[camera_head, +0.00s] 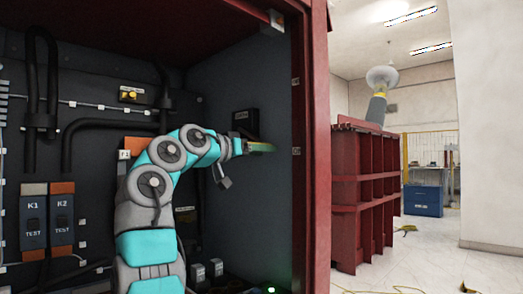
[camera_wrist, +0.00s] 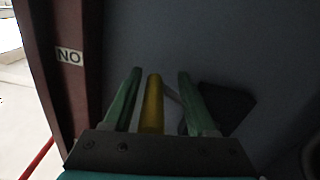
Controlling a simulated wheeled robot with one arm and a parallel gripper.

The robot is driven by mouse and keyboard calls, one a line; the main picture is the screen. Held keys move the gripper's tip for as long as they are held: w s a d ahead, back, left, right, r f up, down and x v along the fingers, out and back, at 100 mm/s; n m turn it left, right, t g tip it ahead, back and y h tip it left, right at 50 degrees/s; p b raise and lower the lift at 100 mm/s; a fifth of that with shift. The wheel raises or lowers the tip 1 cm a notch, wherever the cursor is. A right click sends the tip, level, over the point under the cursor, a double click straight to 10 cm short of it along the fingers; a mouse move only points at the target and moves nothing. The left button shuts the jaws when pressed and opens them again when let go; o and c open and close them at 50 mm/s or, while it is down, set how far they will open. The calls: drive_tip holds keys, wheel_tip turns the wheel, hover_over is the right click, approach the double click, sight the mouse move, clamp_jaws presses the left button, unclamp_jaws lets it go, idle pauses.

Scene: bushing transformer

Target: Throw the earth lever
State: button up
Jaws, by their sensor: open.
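The earth lever shows in the wrist view as a yellow bar (camera_wrist: 153,105) between the two green fingers of my gripper (camera_wrist: 160,76). Gaps show on both sides of the bar, so the fingers are around it but apart from it. In the head view my gripper (camera_head: 262,147) is inside the red cabinet at its right inner wall, just below a dark labelled box (camera_head: 246,122). The label is too small to read surely. A dark block (camera_wrist: 228,105) shows right of the fingers in the wrist view. The lever's pivot is hidden.
The cabinet's red door post (camera_head: 315,150) stands close to the right of my gripper; a "NO" label (camera_wrist: 69,56) is on this edge. K1 (camera_head: 34,220) and K2 (camera_head: 61,218) test units are on the left. A red transformer tank (camera_head: 365,200) stands outside.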

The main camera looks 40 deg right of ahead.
drive_tip(key=shift+d, duration=0.15)
drive_tip(key=shift+c, duration=0.4)
clamp_jaws()
drive_tip(key=shift+w+r, duration=0.1)
drive_tip(key=shift+w, duration=0.05)
idle(0.8)
